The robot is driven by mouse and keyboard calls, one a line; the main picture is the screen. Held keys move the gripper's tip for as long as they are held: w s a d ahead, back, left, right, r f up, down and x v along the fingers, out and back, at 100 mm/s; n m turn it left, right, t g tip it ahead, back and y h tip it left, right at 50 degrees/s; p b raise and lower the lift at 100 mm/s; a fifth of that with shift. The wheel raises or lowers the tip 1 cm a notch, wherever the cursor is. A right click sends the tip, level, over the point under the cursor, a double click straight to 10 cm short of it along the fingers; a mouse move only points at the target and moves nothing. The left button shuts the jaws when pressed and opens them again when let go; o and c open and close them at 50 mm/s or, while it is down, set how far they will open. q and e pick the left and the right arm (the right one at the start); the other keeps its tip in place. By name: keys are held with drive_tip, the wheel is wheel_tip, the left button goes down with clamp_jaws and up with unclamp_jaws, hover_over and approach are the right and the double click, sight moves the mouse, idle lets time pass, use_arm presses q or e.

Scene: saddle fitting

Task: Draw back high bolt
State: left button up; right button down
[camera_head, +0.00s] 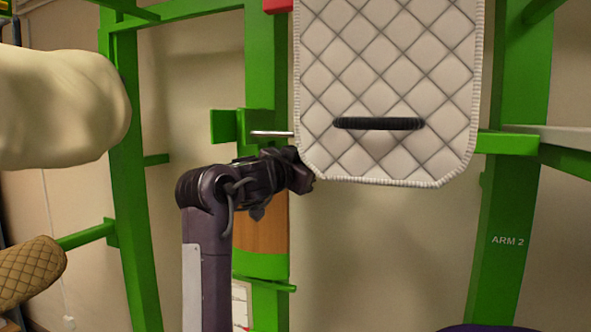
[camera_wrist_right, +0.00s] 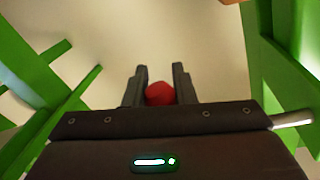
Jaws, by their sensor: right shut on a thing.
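The right gripper (camera_head: 303,176) is at the end of the dark arm in the middle of the head view, just left of the quilted pad's lower corner. In the right wrist view, its two fingers (camera_wrist_right: 160,88) stand on either side of a red knob (camera_wrist_right: 159,94) and are shut on it. The knob cannot be made out at the gripper in the head view. A thin pale metal rod (camera_head: 271,134) shows just above the gripper, beside a green bracket. I cannot tell whether the rod and knob are one part. The left gripper is not in view.
A white quilted pad (camera_head: 395,70) with a black handle (camera_head: 378,123) hangs close right of the gripper. Green posts and cross-beams stand around it; the right post reads ARM 2 (camera_head: 508,240). Padded cream (camera_head: 55,108) and tan (camera_head: 30,272) shapes lie at left.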

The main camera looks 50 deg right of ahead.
drive_tip(key=c, duration=1.2)
unclamp_jaws()
drive_tip(key=shift+r, duration=0.1)
